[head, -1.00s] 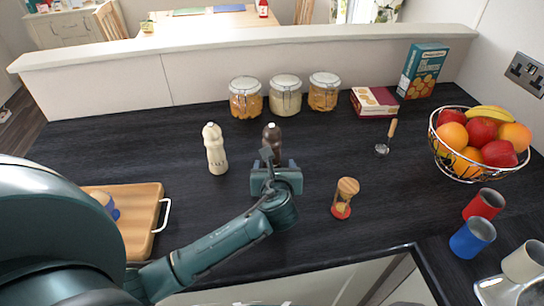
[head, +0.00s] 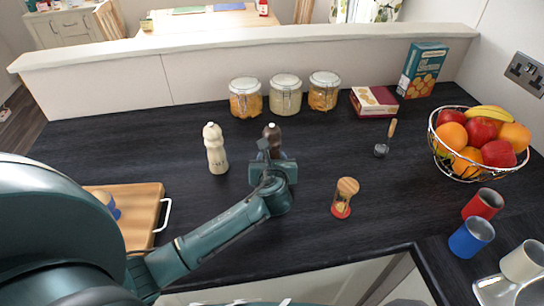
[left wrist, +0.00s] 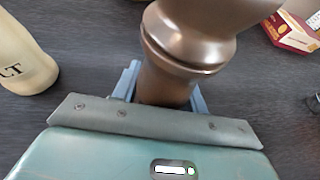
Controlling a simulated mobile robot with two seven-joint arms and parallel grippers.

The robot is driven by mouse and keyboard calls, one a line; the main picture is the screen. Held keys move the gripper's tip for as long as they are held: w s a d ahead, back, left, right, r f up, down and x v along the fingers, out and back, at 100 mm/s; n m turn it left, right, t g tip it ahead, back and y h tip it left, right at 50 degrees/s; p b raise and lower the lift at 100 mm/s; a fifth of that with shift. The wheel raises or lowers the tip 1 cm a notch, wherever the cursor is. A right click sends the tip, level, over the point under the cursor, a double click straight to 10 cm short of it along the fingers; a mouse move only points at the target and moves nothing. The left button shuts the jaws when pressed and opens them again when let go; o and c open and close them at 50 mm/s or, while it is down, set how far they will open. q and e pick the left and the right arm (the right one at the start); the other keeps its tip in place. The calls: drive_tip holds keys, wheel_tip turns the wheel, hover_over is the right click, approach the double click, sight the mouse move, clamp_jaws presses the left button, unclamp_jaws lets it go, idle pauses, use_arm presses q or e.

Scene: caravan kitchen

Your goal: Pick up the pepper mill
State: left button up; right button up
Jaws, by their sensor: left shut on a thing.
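The dark brown pepper mill (head: 272,133) stands upright near the middle of the counter, right of the cream salt mill (head: 215,148). My left gripper (head: 272,155) is shut on the pepper mill and hides its lower part in the head view. In the left wrist view the pepper mill (left wrist: 185,45) rises between the two blue-grey fingers of my left gripper (left wrist: 165,90). The salt mill (left wrist: 22,55) is apart, at the left there. The mill's base is hidden, so I cannot tell whether it touches the counter. My right gripper is not in view.
Several glass jars (head: 285,97) stand behind the mill by the low wall. A cutting board (head: 138,205) lies left. Counter between is clear.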

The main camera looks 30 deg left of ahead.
sight(272, 129)
use_arm(q)
drive_tip(key=c, duration=0.4)
wheel_tip(272, 129, up, 10)
drive_tip(key=shift+r, duration=0.1)
idle(0.4)
